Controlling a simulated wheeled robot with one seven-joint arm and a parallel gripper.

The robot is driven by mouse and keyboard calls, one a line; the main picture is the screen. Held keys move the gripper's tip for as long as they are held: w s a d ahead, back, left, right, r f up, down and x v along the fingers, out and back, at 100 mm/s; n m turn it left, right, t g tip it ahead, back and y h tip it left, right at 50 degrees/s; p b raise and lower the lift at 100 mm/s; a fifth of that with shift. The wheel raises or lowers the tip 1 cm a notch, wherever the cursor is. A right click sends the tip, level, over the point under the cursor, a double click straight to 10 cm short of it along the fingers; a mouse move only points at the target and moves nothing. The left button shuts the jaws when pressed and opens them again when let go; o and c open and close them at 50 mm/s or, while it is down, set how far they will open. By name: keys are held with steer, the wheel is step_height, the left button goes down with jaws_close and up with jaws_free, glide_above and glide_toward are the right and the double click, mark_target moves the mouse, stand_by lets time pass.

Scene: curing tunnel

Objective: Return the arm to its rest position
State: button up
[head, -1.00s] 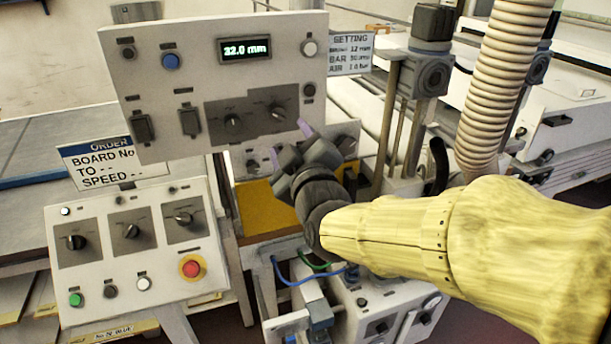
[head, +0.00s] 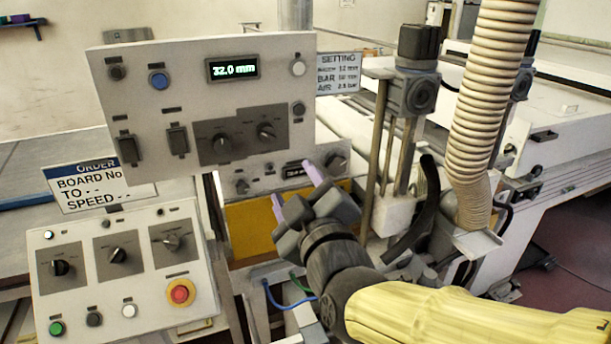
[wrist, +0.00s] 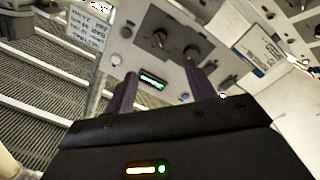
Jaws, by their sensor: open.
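My arm, in a yellow sleeve, reaches in from the lower right of the head view. My gripper (head: 295,188) is open, its two purple fingers apart with nothing between them. It is in front of the lower panel and below the upper panel's right side. In the wrist view the two fingers of my gripper (wrist: 163,85) point towards a grey panel with knobs and a small green display. I cannot tell the exact gap from fingertips to panel, but no contact shows.
The upper panel (head: 135,82) reads 32.0 mm. The lower left console (head: 140,282) has knobs and a red stop button (head: 180,292). A ribbed hose (head: 490,100) and a post with a clamp (head: 418,92) stand right of my gripper. Open floor (head: 570,240) shows at the right.

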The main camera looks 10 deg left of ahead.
steer(key=w+d+f+m+g+h, duration=0.25)
steer(key=d+f, duration=0.25)
steer(key=f, duration=0.3)
steer(key=w+d+f+m+g+h, duration=0.1)
steer(key=d+f+m+g+h, duration=0.25)
steer(key=d+f, duration=0.35)
steer(key=s+d+f+m+g+h+p, duration=0.1)
steer(key=s+d+f+m+g+h, duration=0.2)
steer(key=s+d+f+m+g, duration=0.4)
steer(key=s+d+f+m, duration=0.1)
steer(key=d+f, duration=0.4)
steer(key=d, duration=0.1)
steer(key=shift+s+f+m+p, duration=0.15)
steer(key=shift+s+m+p, duration=0.15)
steer(key=shift+m, duration=0.1)
